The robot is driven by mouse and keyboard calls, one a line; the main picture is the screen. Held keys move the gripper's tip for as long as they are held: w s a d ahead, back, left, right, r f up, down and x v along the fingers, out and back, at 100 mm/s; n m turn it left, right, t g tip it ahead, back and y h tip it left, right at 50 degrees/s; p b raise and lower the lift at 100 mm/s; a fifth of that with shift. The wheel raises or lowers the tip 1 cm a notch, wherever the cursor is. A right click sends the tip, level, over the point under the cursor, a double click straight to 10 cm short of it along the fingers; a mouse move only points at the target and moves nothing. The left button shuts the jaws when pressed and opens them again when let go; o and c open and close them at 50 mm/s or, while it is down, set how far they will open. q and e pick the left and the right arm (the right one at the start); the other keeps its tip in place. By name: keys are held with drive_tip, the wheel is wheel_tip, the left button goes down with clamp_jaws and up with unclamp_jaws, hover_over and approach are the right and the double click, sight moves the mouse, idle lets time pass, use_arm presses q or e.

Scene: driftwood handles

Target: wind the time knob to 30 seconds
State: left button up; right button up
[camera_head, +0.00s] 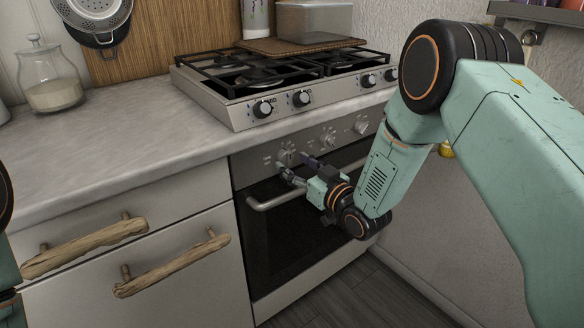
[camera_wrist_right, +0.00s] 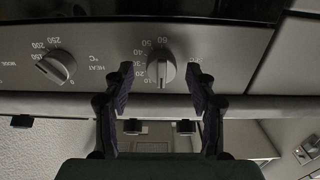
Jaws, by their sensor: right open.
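The time knob (camera_wrist_right: 160,71) is a grey dial in the middle of the right wrist view. Numbers show around it, among them 60 at its top and 10 at its bottom. Its grip ridge looks about vertical there; the exact number it points at is not clear. In the head view it is the leftmost knob (camera_head: 286,154) on the oven panel. My right gripper (camera_head: 297,166) is open in front of it. In the wrist view the two dark fingers (camera_wrist_right: 159,80) stand one on each side of the knob, with gaps on both sides. My left gripper is not in view.
The heat knob (camera_wrist_right: 56,67) is to the left in the wrist view. The oven handle (camera_head: 268,203) runs just below the panel. The gas hob (camera_head: 285,90) is above. Drawers with driftwood handles (camera_head: 175,264) are at the left.

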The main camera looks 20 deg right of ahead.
drive_tip(key=shift+w+a, duration=0.3)
drive_tip(key=shift+w, duration=0.3)
drive_tip(key=c, duration=1.1)
